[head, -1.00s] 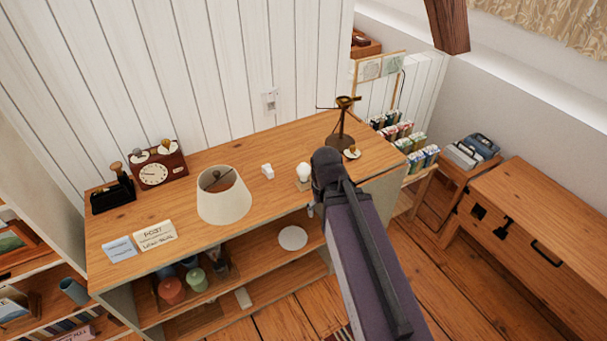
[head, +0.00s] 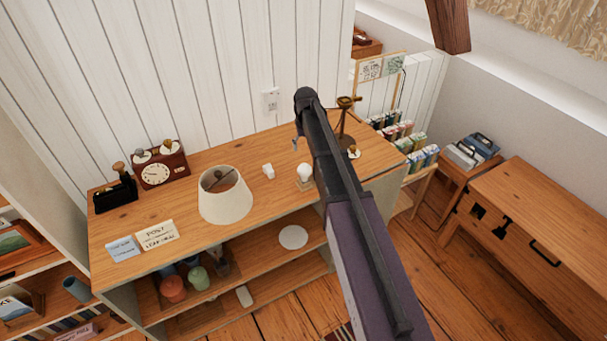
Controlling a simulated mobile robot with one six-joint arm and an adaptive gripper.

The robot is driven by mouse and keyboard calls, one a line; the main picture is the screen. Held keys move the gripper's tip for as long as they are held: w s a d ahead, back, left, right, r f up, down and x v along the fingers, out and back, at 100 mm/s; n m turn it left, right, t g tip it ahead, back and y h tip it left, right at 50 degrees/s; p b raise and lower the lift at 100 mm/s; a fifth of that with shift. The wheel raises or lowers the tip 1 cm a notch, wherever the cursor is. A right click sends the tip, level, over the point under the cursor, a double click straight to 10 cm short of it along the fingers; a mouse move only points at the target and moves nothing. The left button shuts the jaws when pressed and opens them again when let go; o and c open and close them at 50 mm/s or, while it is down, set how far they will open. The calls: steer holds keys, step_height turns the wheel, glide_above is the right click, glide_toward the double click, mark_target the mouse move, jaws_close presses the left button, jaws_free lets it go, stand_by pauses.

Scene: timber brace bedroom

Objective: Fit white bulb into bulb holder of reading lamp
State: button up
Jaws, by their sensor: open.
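The white bulb (head: 304,172) stands upright on a small wooden block (head: 304,185) near the shelf top's front edge. The reading lamp (head: 342,123), a dark brass stand without a shade, is at the right back of the shelf top. My arm hides part of it, and I cannot make out its bulb holder clearly. My gripper (head: 296,143) is mostly hidden behind my arm. Only a small tip shows, up and left of the bulb in the picture and apart from it. It is open, with nothing seen in it.
A cream lampshade (head: 225,204) stands on the shelf top (head: 210,157), with a small white block (head: 268,171) beside it. A clock (head: 160,168) and cards (head: 157,235) are at the left. A wall socket (head: 270,101) is behind.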

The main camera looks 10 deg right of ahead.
mark_target(305, 167)
steer(key=shift+w, duration=0.25)
step_height(305, 167, down, 9)
steer(key=b, duration=0.8)
steer(key=shift+r+b, duration=0.2)
steer(key=shift+b, duration=0.15)
steer(key=shift+f, duration=0.1)
stand_by(0.4)
steer(key=shift+w+f+b, duration=0.15)
steer(key=shift+f+b, duration=2.35)
steer(key=shift+b, duration=0.1)
steer(key=c, duration=0.8)
